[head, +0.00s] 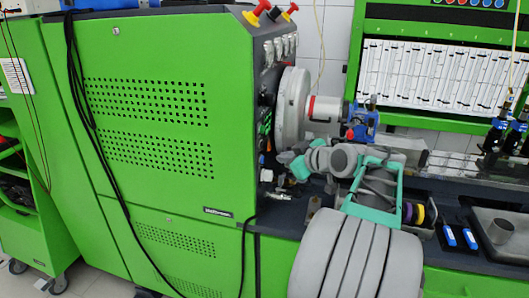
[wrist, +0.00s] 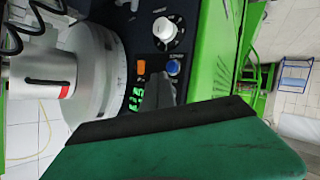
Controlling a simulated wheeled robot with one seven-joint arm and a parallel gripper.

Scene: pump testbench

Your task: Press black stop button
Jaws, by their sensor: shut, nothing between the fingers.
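The control panel (wrist: 150,50) shows in the wrist view on the side of the green test bench (head: 160,110). It carries an orange switch (wrist: 141,67) and a blue button (wrist: 173,67). I cannot make out a black stop button; it may be hidden behind the fingers or too dark against the panel. My gripper (wrist: 158,76) is shut and empty, its grey fingertips just below the blue button in the picture. Whether they touch the panel I cannot tell. In the head view my gripper (head: 283,158) is at the bench side, partly hidden by my arm.
A round white knob (wrist: 166,31) is above the blue button. A large grey disc (head: 292,105) with a white cylinder (head: 324,108) juts out close to my gripper. Green lit digits (wrist: 136,98) are beside the fingers. Red and yellow knobs (head: 257,12) top the bench.

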